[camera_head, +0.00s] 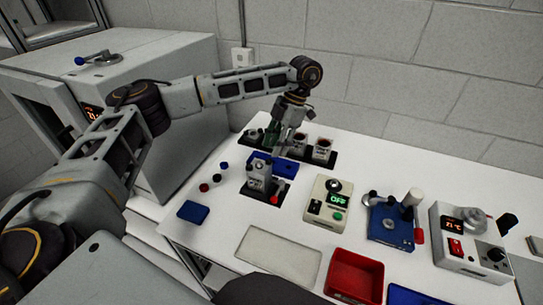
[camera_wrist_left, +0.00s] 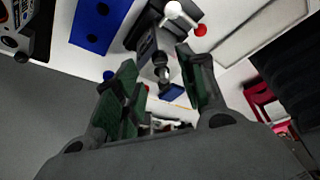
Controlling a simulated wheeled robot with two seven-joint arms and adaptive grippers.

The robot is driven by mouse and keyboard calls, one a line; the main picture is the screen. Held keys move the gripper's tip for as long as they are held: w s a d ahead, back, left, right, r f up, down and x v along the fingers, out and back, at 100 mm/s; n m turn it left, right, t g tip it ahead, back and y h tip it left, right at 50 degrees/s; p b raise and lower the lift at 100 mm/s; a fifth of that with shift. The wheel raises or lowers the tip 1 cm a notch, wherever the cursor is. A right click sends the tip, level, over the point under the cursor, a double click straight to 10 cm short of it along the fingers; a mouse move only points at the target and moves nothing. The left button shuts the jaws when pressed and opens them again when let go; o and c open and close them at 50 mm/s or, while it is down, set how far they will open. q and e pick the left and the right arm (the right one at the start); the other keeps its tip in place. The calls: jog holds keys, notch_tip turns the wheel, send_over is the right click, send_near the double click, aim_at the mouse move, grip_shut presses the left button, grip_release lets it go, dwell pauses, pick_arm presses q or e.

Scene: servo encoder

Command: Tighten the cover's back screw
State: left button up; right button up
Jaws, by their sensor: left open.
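The grey servo encoder housing (camera_head: 257,176) stands on a black base (camera_head: 262,199) near the middle of the table, with a small red-tipped part (camera_head: 275,198) beside it. My left gripper (camera_head: 271,139) is behind and above the housing in the head view. In the left wrist view its green-padded fingers (camera_wrist_left: 160,88) are apart, with nothing gripped. Between and beyond them shows a grey body with a dark round-ended part (camera_wrist_left: 161,72). I cannot tell whether this is the cover's back screw. My right gripper is not in view.
A blue plate (camera_head: 288,169) lies behind the housing. A rack with white containers (camera_head: 322,149) stands farther back. A power box (camera_head: 327,203), a blue fixture (camera_head: 390,235) and a heater unit (camera_head: 470,242) stand right. A red bin (camera_head: 356,273) and pale tray (camera_head: 279,254) are in front.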

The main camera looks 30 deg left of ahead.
aim_at(269, 160)
pick_arm(q)
jog(key=shift+x, duration=2.05)
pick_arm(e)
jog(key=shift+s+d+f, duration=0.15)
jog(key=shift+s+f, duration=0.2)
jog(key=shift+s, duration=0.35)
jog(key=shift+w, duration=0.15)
pick_arm(q)
jog(key=shift+c, duration=0.8)
grip_shut()
jog(key=shift+s+d+m, duration=0.1)
jog(key=shift+m, duration=0.7)
jog(key=shift+m+t+y, duration=0.4)
jog(key=shift+m+t, duration=0.1)
jog(key=shift+m, duration=0.3)
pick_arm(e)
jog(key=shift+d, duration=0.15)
